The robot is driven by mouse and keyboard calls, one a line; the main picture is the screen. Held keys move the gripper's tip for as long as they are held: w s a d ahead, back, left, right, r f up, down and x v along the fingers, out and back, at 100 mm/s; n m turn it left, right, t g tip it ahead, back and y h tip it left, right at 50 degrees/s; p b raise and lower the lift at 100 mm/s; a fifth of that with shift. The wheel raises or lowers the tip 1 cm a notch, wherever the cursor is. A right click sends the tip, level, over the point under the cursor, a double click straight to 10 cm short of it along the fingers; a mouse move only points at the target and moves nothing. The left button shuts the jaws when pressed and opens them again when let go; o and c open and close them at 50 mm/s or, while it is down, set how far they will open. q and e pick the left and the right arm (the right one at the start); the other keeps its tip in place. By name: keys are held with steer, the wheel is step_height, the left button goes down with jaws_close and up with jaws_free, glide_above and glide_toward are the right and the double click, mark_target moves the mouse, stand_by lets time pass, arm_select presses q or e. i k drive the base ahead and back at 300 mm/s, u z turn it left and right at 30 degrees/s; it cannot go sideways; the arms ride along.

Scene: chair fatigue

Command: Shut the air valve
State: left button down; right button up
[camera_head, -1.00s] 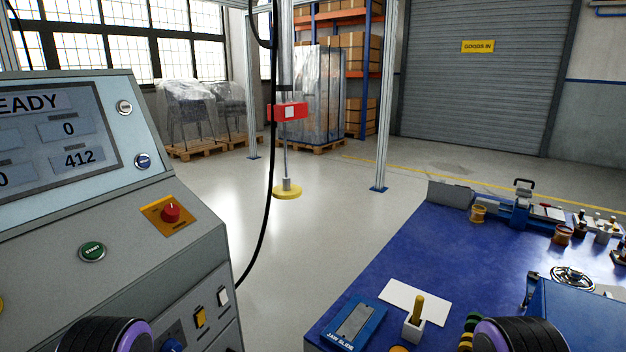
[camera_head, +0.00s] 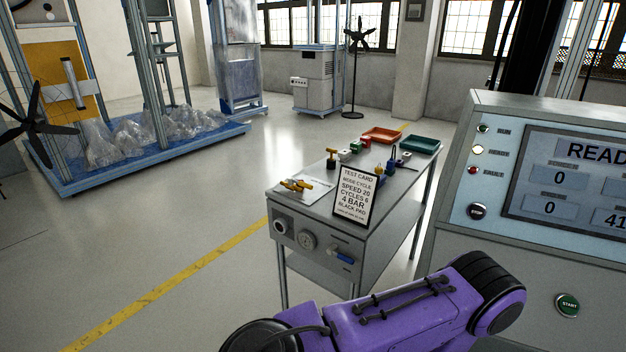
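A small valve with a blue lever (camera_head: 341,256) is on the front panel of a grey bench (camera_head: 388,230). The lever lies close to level, sloping slightly down to the right. It is too small to tell for sure whether the valve is open or shut. A round gauge (camera_head: 307,240) sits to its left, and a round fitting (camera_head: 281,226) is further left. A purple link of my arm crosses the bottom of the view, below the bench. Neither of my grippers shows.
A test card (camera_head: 355,196) stands on the bench's front edge, above the lever. Small parts, a red tray (camera_head: 381,135) and a green tray (camera_head: 419,143) sit behind. The control console (camera_head: 500,250) stands close at right. Open floor with a yellow line (camera_head: 165,292) lies left.

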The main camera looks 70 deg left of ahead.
mark_target(301, 184)
steer(key=u, duration=2.7)
steer(key=i, duration=0.35)
steer(key=u, duration=0.8)
